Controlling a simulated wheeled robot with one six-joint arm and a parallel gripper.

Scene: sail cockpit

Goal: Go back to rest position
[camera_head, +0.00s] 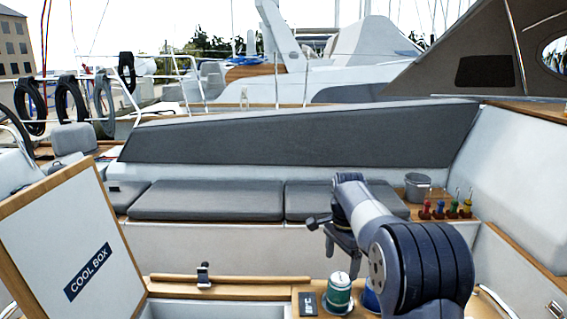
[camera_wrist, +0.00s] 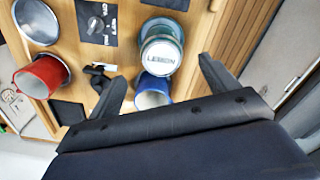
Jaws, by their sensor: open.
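My gripper (camera_head: 328,238) hangs above the wooden counter in the head view, above and a little behind a green can. In the wrist view my gripper (camera_wrist: 162,86) has its two dark fingers spread wide apart, with nothing held between them. The green can (camera_head: 340,290) stands on the counter and shows a "LEMON" label in the wrist view (camera_wrist: 160,55). A blue cup (camera_wrist: 153,92) is beside the can, and in the head view it is mostly hidden behind my arm.
A red mug (camera_wrist: 40,76) and a black card (camera_wrist: 98,24) are on the counter. The cool box lid (camera_head: 75,250) stands open at the left. Grey cushions (camera_head: 207,200) line the far bench. A bucket (camera_head: 417,187) and several coloured-handled tools (camera_head: 440,211) sit at the right.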

